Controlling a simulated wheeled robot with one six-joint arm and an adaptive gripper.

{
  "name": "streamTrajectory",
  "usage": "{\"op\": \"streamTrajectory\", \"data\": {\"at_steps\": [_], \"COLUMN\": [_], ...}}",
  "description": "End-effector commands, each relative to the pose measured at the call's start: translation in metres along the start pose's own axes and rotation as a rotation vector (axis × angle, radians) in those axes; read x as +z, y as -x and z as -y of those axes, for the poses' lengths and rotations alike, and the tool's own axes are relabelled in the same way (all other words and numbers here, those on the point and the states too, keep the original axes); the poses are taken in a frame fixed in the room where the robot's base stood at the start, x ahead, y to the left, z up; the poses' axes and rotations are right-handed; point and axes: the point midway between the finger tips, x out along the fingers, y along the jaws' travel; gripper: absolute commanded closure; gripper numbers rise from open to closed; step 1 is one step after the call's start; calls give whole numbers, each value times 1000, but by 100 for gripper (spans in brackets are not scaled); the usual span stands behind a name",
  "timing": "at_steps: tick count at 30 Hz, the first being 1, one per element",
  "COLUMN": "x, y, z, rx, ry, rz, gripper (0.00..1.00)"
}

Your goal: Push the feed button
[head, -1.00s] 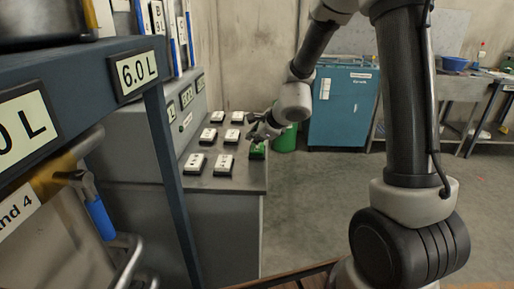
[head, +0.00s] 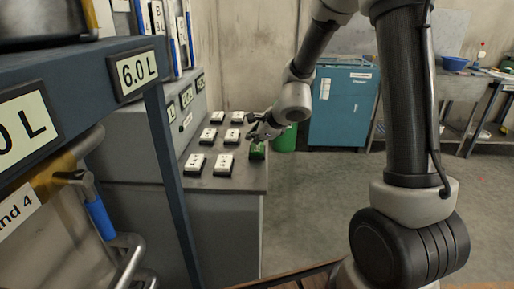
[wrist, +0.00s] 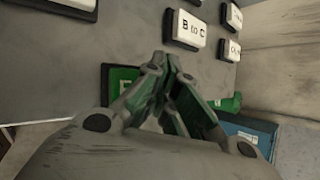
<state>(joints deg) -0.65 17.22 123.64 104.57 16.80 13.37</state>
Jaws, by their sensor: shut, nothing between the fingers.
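A green button box (head: 257,152) sits at the right edge of the grey console top in the head view. It also shows in the wrist view (wrist: 119,82), left of my fingertips, with part of a pale letter visible; the rest of its label is hidden behind my gripper. My gripper (head: 252,132) is shut and empty, just above and behind the green box in the head view. In the wrist view my gripper (wrist: 167,60) has its fingertips together between the green box and the white "B to C" button (wrist: 188,28). I cannot tell whether they touch anything.
Several white buttons, such as one in the front row (head: 223,165), stand on the console top (head: 240,184). A blue cabinet (head: 342,110) and a green bin (head: 286,140) stand behind. A blue rack post (head: 170,185) rises at the left. The floor at right is open.

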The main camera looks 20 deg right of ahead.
Motion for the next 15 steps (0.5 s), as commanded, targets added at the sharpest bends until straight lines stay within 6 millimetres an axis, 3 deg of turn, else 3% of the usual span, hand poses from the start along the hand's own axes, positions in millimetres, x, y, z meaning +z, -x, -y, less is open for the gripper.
{"op": "streamTrajectory", "data": {"at_steps": [15], "x": [-5], "y": [-6], "z": [-4], "rx": [0], "ry": [0], "rz": [-1], "gripper": [100]}}
